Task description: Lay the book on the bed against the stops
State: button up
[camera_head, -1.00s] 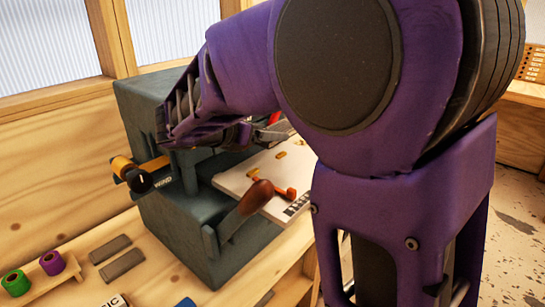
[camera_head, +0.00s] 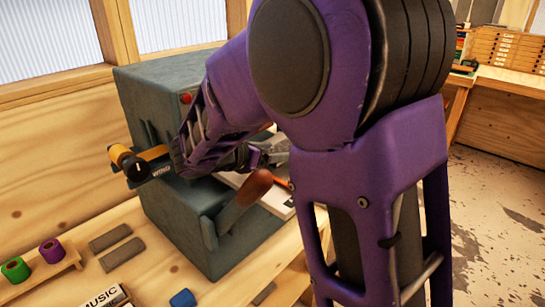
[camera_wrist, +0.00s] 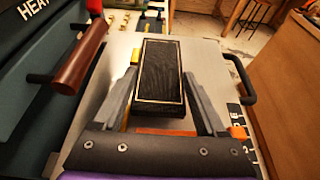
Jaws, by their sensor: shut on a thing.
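A black book (camera_wrist: 160,75) with a thin pale border lies between the two fingers of my gripper (camera_wrist: 162,78) in the wrist view. My gripper is shut on it, over the pale bed (camera_wrist: 110,75) of the press. I cannot tell whether the book touches the bed. In the head view my gripper (camera_head: 272,152) is low over the bed (camera_head: 275,203); my arm hides most of the bed, and the book is not clear there.
The grey-green press (camera_head: 165,95) stands left of my gripper, with a brown lever handle (camera_head: 255,187) close by. A black handle (camera_wrist: 242,80) borders the bed's right side. Spools (camera_head: 50,250) and grey blocks (camera_head: 122,253) lie on the bench at left.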

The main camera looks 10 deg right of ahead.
jog(key=shift+f, duration=0.7)
jog(key=shift+f, duration=0.15)
jog(key=o, duration=1.3)
jog(key=shift+o, duration=0.2)
jog(key=p+v, duration=0.1)
jog(key=v, duration=1.1)
jog(key=shift+s, duration=0.1)
